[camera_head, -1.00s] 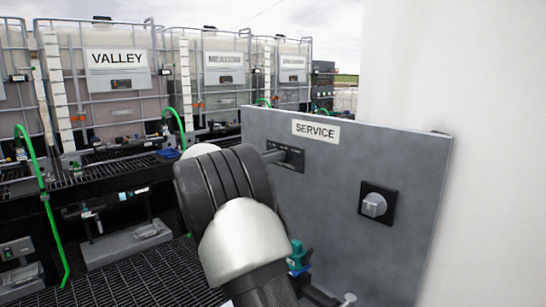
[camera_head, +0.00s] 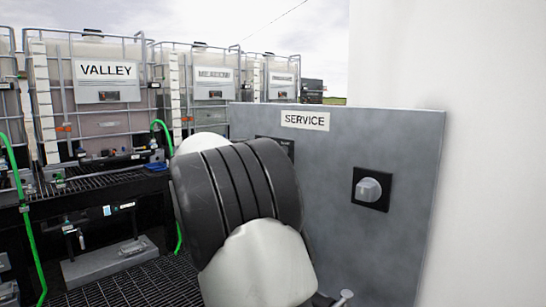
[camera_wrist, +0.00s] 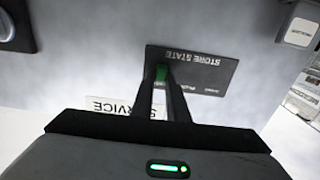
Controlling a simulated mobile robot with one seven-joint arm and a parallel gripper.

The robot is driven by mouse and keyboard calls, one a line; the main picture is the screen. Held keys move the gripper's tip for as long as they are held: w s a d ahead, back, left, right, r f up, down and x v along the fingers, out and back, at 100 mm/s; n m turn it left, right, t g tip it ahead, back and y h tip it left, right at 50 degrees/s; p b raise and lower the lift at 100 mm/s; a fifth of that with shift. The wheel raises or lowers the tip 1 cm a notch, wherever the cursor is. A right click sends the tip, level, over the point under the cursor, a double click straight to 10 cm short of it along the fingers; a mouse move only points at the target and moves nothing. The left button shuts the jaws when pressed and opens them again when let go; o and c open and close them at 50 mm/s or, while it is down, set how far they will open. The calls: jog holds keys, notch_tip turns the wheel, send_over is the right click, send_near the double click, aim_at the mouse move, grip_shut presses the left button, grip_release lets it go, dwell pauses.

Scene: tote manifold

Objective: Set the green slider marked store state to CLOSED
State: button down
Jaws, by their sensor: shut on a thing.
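The green slider (camera_wrist: 161,73) shows in the wrist view between the tips of my gripper (camera_wrist: 163,84), which is shut on it. The slider sits on a dark plate (camera_wrist: 212,72) marked STORE STATE, seen upside down. The small end labels on the plate are too blurred to read, and my fingers cover part of it. In the head view, the plate (camera_head: 289,147) shows only in part behind my arm, on the grey service panel (camera_head: 335,205). The slider and my fingertips are hidden there.
A grey rotary knob (camera_head: 367,190) is on the panel's right side. The SERVICE label (camera_head: 305,120) is near its top edge. White totes, one marked VALLEY (camera_head: 106,82), stand behind, with a green hose (camera_head: 25,220) at left. A white column (camera_head: 490,150) fills the right.

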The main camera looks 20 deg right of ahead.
jog(key=shift+s+d+f, duration=0.1)
jog(key=shift+s+f, duration=0.05)
jog(key=c, duration=1.7)
grip_release()
jog(key=shift+s, duration=0.15)
jog(key=v, duration=1.7)
jog(key=shift+a, duration=0.25)
